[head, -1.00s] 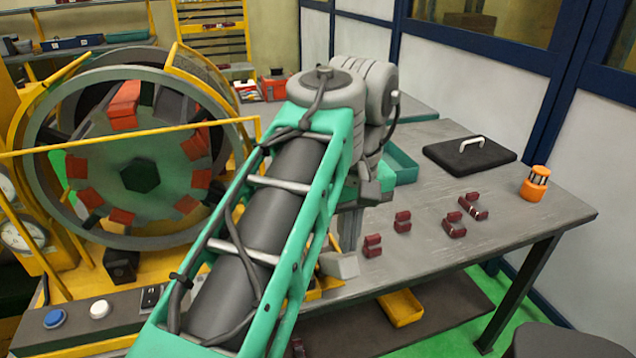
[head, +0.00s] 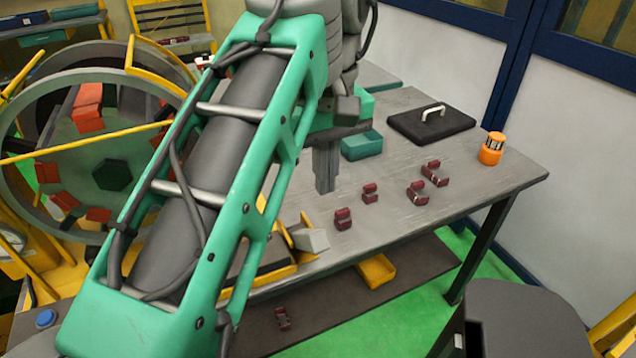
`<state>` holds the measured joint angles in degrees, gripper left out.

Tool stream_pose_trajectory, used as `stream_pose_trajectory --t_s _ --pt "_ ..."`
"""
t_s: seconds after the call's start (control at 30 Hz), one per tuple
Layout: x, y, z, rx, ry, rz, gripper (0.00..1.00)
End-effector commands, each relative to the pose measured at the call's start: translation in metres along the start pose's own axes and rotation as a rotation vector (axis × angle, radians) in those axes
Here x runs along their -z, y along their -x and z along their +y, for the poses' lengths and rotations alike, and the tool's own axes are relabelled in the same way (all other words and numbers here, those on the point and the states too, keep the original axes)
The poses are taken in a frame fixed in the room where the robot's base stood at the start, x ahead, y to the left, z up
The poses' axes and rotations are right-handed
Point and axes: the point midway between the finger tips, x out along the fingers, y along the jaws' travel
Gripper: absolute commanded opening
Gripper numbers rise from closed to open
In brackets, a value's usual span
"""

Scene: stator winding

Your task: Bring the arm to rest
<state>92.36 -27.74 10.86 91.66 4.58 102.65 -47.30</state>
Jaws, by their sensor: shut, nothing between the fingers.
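My gripper (head: 325,187) shows in the head view, pointing down above the grey worktable (head: 440,155), left of the dark red pieces. Its fingers are together with nothing between them. My green arm fills the left middle of the view and hides part of the table and the winding machine. Whether the fingertips touch the table cannot be told.
Several dark red pieces (head: 343,219) lie on the table. The stator wheel (head: 111,176) stands left. A red piece (head: 283,319) lies on the lower shelf.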

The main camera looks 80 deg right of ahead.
Motion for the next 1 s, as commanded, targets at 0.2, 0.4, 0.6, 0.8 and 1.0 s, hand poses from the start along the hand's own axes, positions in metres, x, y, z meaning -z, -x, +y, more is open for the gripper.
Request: stream_pose_trajectory --t_s 0.2,0.4,0.6,0.8,1.0 --pt "-0.003 0.005 0.0 0.001 0.002 -0.001 0.0" --pt "-0.003 0.005 0.0 0.0 0.002 0.0 0.0" --pt "-0.001 0.029 0.0 -0.001 0.002 0.001 0.0" --pt "0.0 0.067 0.001 -0.001 0.002 0.001 0.0" --pt "0.001 0.089 0.001 -0.001 0.002 0.001 0.0"
